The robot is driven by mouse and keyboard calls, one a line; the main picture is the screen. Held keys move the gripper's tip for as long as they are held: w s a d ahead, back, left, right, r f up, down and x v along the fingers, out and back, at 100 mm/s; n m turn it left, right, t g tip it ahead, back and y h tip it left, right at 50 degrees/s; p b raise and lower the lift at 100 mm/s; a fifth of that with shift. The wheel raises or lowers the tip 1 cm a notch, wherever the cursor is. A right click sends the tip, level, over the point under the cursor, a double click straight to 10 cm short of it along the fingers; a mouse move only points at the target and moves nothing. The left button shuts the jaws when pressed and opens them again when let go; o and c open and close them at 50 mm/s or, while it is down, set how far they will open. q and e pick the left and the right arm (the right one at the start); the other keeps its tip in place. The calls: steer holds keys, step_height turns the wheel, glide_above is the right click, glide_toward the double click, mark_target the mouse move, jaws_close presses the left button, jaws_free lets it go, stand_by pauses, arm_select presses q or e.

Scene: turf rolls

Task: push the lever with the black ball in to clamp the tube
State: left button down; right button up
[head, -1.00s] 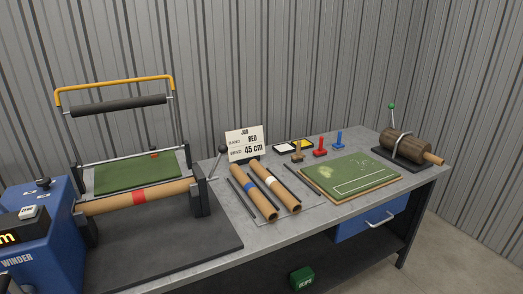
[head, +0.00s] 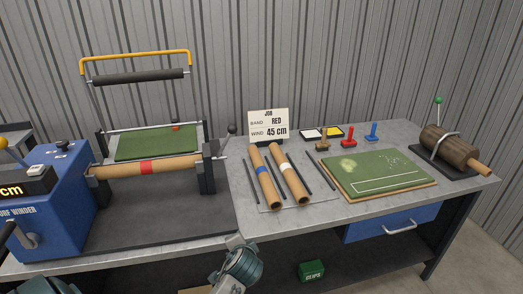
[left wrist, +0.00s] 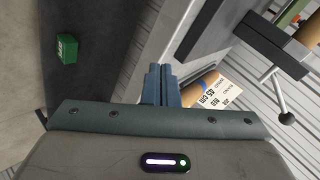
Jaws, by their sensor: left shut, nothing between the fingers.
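The lever with the black ball (head: 231,129) stands upright at the right end stand (head: 207,175) of the winder. It also shows at the right in the left wrist view (left wrist: 286,117). The brown tube with a red band (head: 180,163) lies level between the blue winder box and that stand. I cannot tell whether the tube's right end touches the stand. My left gripper (head: 236,241) is shut and empty, low at the bench's front edge, below and apart from the lever. Its closed fingers (left wrist: 161,85) show in the left wrist view. My right gripper is not in view.
The blue winder (head: 55,190) is at the left, with a raised yellow-handled roller (head: 137,77) above green turf (head: 155,145). A green box (head: 311,271) sits below the bench.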

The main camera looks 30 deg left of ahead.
arm_select(q)
steer(key=w+a+r+m+t+y, duration=0.2)
steer(key=w+r+y, duration=0.1)
steer(key=w+r, duration=0.7)
steer(key=w+a+r+m+t+y, duration=0.1)
steer(key=w+a+r+m+y, duration=0.2)
steer(key=w+r, duration=0.7)
steer(key=shift+w+a+r+t+y, duration=0.3)
steer(key=shift+r+t+y, duration=0.15)
steer(key=shift+r, duration=0.25)
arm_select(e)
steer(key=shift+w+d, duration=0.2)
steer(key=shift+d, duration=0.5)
arm_select(q)
steer(key=shift+r, duration=0.1)
